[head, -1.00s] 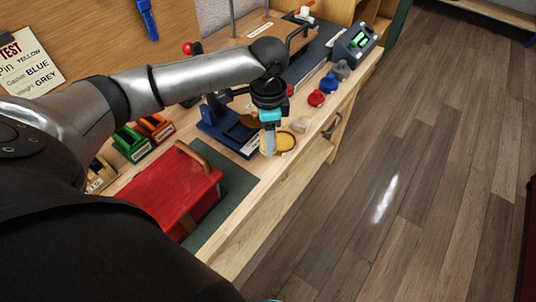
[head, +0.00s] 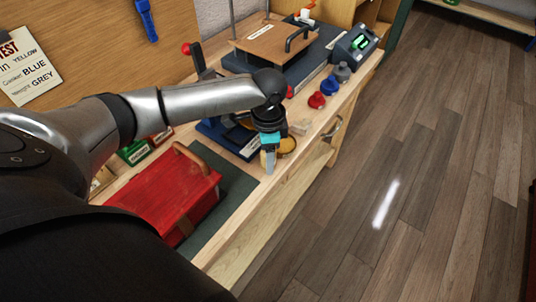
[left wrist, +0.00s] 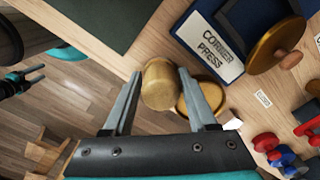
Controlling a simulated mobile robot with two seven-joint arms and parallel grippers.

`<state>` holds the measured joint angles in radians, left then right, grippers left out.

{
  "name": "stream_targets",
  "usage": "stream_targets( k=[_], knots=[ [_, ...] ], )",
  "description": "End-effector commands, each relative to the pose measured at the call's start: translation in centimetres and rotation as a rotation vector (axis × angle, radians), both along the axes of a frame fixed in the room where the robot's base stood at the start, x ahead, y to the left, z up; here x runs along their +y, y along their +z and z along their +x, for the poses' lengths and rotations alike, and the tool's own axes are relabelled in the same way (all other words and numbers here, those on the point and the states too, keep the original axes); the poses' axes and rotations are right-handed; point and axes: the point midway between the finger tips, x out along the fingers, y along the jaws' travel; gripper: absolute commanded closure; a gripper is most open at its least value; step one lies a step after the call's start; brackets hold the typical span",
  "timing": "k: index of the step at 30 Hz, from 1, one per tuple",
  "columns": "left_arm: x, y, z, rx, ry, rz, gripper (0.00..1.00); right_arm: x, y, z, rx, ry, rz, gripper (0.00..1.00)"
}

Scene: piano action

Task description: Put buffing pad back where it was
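The buffing pad, a short tan cylinder with a paler golden end (left wrist: 160,84), sits between the fingertips of my left gripper (left wrist: 160,75) in the left wrist view. The fingers press on both its sides, near the bench's front edge. In the head view my left gripper (head: 268,160) points down at that edge, and the pad is mostly hidden by the fingers. A round yellow dish (head: 288,146) lies on the bench just beside it; it also shows in the left wrist view (left wrist: 211,92), partly behind a finger. My right gripper (left wrist: 37,75) is small in the left wrist view, its fingers apart and empty.
A blue corner press (left wrist: 212,45) with a round brass part stands beside the dish. Red and blue knobbed pieces (head: 317,100) stand further along the bench. A red box (head: 170,192) rests on a green mat (head: 228,181). Open floor lies to the right.

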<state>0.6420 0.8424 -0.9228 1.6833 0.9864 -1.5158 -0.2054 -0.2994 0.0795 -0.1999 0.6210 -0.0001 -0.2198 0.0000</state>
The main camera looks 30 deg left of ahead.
Motion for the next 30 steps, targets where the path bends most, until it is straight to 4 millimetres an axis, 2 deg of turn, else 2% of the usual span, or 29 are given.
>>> stream_targets(
  k=[1,5,15,20,30],
  knots=[
    [0.0,0.0,0.0,0.0,0.0,0.0,0.35,0.0,0.0,0.0,0.0,0.0,0.0,0.42],
    [0.0,0.0,0.0,0.0,0.0,0.0,0.21,0.0,0.0,0.0,0.0,0.0,0.0,0.42],
    [0.0,0.5,0.0,-0.001,-0.001,0.0,0.2,0.0,-0.1,0.0,0.001,0.0,0.0,0.42],
    [0.0,3.2,0.1,-0.004,-0.001,0.0,0.2,0.0,0.9,0.0,0.001,0.0,0.0,0.42],
    [-0.1,10.2,0.0,-0.002,0.0,-0.001,0.2,0.0,2.7,-0.1,0.001,0.0,0.0,0.42]
  ],
)
